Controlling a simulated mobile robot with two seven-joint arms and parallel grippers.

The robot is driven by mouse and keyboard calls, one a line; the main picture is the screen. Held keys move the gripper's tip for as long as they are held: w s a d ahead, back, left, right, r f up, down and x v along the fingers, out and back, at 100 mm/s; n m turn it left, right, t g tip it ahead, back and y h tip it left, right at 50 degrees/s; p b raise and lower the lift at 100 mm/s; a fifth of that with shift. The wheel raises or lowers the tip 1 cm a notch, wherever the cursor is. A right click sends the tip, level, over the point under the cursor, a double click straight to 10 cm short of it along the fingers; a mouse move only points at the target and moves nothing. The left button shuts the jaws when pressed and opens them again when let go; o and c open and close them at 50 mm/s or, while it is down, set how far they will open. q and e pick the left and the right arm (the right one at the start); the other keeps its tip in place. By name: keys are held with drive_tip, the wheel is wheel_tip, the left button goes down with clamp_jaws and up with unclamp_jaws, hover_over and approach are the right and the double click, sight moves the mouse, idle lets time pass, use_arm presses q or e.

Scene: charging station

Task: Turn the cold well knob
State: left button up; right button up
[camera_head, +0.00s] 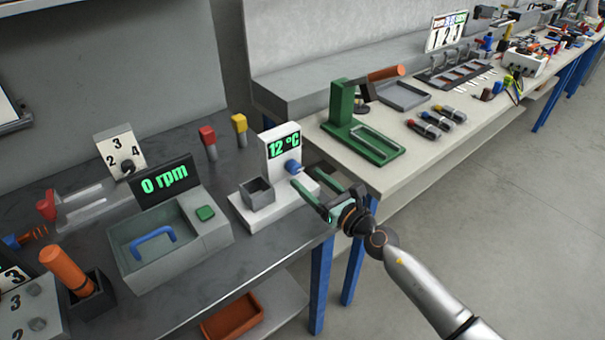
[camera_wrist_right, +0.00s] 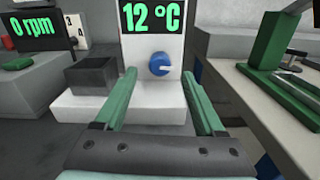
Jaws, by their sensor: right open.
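The cold well is a white unit (camera_head: 279,216) with a grey square well (camera_head: 258,193) and an upright panel whose green display (camera_head: 284,146) reads 12 °C. Its blue knob (camera_head: 292,167) sits on the panel below the display. My right gripper (camera_head: 318,184) is open, its two green fingers pointing at the panel. In the right wrist view, the blue knob (camera_wrist_right: 160,64) with a white pointer mark appears between and beyond the open fingers (camera_wrist_right: 160,92), which do not touch it. My left gripper is not in view.
A grey box with a 0 rpm display (camera_head: 163,184) and blue handle stands left of the cold well. A green press (camera_head: 362,135) stands on the lighter bench to the right. Red and yellow-topped items (camera_head: 239,125) stand behind. The bench's front edge lies below my right gripper.

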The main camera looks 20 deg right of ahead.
sight(297, 171)
drive_tip(key=shift+x, duration=1.75)
clamp_jaws()
